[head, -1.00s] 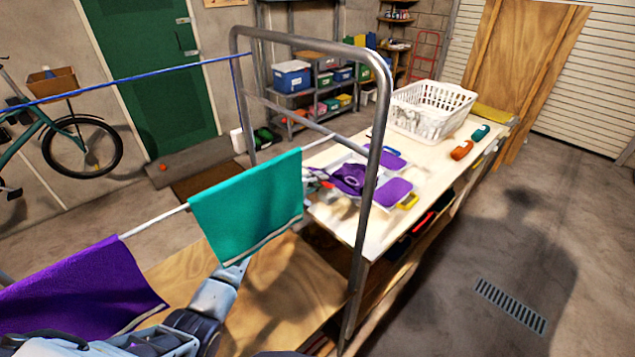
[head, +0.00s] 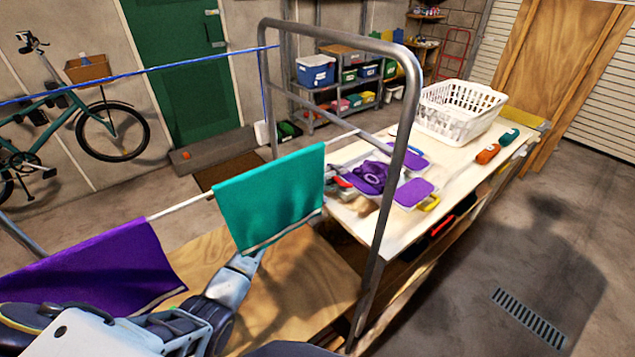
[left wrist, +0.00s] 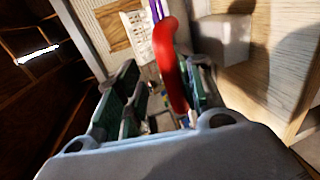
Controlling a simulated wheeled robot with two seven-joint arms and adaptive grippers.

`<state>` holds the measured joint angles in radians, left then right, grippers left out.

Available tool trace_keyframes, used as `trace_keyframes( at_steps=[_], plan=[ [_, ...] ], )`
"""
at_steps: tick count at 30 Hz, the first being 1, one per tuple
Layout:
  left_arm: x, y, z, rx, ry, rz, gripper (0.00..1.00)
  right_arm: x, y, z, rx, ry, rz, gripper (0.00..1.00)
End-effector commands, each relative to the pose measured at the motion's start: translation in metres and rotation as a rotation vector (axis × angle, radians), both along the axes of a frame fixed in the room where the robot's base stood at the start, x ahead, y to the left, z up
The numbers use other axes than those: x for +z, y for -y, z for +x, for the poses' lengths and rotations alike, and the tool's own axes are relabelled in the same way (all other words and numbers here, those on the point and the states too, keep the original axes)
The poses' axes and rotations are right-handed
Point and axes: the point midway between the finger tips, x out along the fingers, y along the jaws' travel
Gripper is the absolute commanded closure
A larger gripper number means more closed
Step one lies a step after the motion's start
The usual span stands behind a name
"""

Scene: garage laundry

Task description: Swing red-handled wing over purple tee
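The purple tee (head: 370,177) lies bunched on the middle of a folding board on the pale worktop. A purple wing panel (head: 414,192) with a yellow handle (head: 430,203) is at its near right; another purple panel (head: 413,158) is behind it. The red handle (head: 342,182) is at the board's left side. It shows large in the left wrist view (left wrist: 172,65), between my left gripper's spread fingers (left wrist: 160,105), with no clear grip on it. My left gripper (head: 334,178) is partly hidden behind the teal cloth in the head view. My right gripper is not in view.
A metal rail frame (head: 385,190) stands between me and the board. A teal cloth (head: 270,197) and a purple cloth (head: 90,268) hang on a line over my left arm. A white basket (head: 458,110), an orange item (head: 487,153) and a teal item (head: 510,137) stand farther along.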

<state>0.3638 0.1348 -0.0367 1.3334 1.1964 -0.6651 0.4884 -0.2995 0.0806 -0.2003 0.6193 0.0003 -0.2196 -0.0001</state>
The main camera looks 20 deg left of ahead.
Motion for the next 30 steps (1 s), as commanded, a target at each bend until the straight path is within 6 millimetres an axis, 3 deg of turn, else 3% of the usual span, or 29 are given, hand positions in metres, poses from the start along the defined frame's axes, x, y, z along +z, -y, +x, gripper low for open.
trace_keyframes(
  at_steps=[30],
  plan=[
    [0.02, -0.054, -0.081, 0.001, 0.001, 0.0, 0.63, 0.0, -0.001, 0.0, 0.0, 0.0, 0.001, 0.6]
  ],
)
